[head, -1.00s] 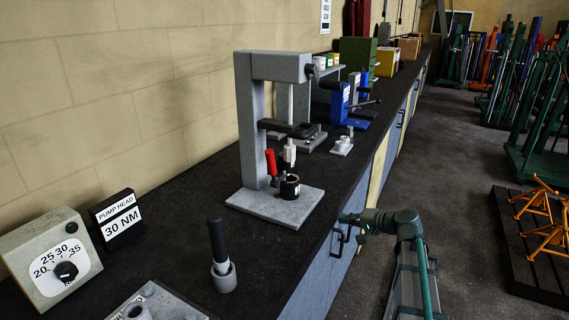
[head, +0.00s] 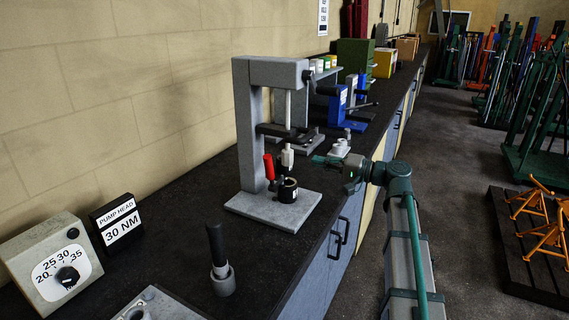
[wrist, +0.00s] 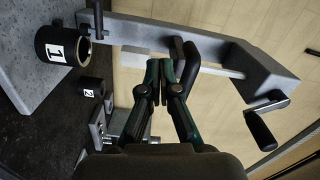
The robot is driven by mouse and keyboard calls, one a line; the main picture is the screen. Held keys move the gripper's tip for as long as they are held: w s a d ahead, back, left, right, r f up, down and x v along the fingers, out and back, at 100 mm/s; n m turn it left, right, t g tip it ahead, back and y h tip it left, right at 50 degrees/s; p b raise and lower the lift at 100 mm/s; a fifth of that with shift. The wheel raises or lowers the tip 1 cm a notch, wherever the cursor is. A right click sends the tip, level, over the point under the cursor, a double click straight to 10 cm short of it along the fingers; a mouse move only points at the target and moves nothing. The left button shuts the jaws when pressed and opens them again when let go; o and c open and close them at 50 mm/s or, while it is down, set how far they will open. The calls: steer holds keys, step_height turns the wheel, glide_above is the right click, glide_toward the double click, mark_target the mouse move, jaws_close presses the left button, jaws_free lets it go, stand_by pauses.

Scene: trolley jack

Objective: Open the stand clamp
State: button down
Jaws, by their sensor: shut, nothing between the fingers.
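The grey stand (head: 250,125) is upright on the bench, its base plate (head: 255,212) flat. A red handle (head: 269,167), which looks like the clamp's lever, stands nearly upright beside a black cup (head: 288,192) on the plate. The wrist view shows the stand's grey beam (wrist: 215,40) and the cup labelled 1 (wrist: 62,46); I cannot make out the red handle there. My gripper (head: 318,159) is right of the stand, apart from the handle. Its fingers (wrist: 167,68) are shut and empty. The clamp's jaw is too small to tell.
A dark rod in a grey holder (head: 219,262) stands in front of the stand. A torque dial box (head: 55,270) and a 30 NM sign (head: 118,222) are at the left. A blue device (head: 350,100) is behind. The bench's right edge is close to the stand.

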steer(key=w+a+f+p, duration=0.1)
steer(key=a+p, duration=0.3)
steer(key=a, duration=0.7)
steer(key=shift+w+a, duration=0.25)
steer(key=shift+w, duration=0.2)
